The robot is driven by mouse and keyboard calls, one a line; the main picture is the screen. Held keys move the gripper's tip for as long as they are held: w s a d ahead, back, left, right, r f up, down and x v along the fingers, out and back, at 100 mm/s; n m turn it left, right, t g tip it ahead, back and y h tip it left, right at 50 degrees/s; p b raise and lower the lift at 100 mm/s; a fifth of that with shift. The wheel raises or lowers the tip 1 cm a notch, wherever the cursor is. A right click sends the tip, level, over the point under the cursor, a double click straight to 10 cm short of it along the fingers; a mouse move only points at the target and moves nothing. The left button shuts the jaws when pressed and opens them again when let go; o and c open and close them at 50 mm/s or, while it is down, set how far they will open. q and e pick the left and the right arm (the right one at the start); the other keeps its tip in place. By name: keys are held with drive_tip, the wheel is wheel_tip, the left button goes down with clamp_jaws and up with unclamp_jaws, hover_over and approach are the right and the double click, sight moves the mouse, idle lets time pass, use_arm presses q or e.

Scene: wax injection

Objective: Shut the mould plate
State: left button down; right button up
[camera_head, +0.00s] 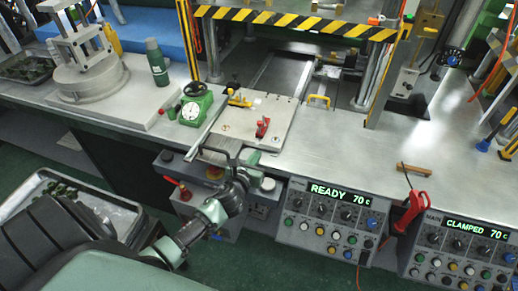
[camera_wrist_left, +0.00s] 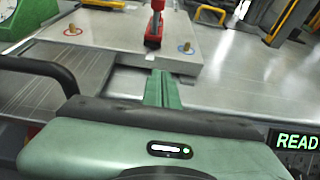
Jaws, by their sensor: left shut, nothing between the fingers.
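The mould plate (camera_head: 252,112) is a pale flat metal plate lying on the bench in front of the press. A red clamp-like piece (camera_head: 263,127) stands on it near its right front. In the left wrist view the plate (camera_wrist_left: 108,50) fills the upper left, with the red piece (camera_wrist_left: 154,28) upright near its front edge and two brass pins on it. My left gripper (camera_head: 252,157) is at the bench's front edge, just in front of the plate. Its green fingers (camera_wrist_left: 162,85) are together and empty, near the plate's front edge; contact is unclear. My right gripper is not in view.
A green dial gauge (camera_head: 194,105) and a green bottle (camera_head: 157,62) stand left of the plate. A yellow handle (camera_head: 318,100) is to its right. The striped press frame (camera_head: 300,22) rises behind. The bench at right is mostly clear. Control panels (camera_head: 332,218) hang below its front edge.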

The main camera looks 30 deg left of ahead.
sight(262, 145)
use_arm(q)
drive_tip(key=w, duration=0.3)
drive_tip(key=shift+a+r, duration=0.2)
drive_tip(key=shift+a, duration=0.15)
drive_tip(key=shift+w+f, duration=0.1)
drive_tip(key=shift+w, duration=0.1)
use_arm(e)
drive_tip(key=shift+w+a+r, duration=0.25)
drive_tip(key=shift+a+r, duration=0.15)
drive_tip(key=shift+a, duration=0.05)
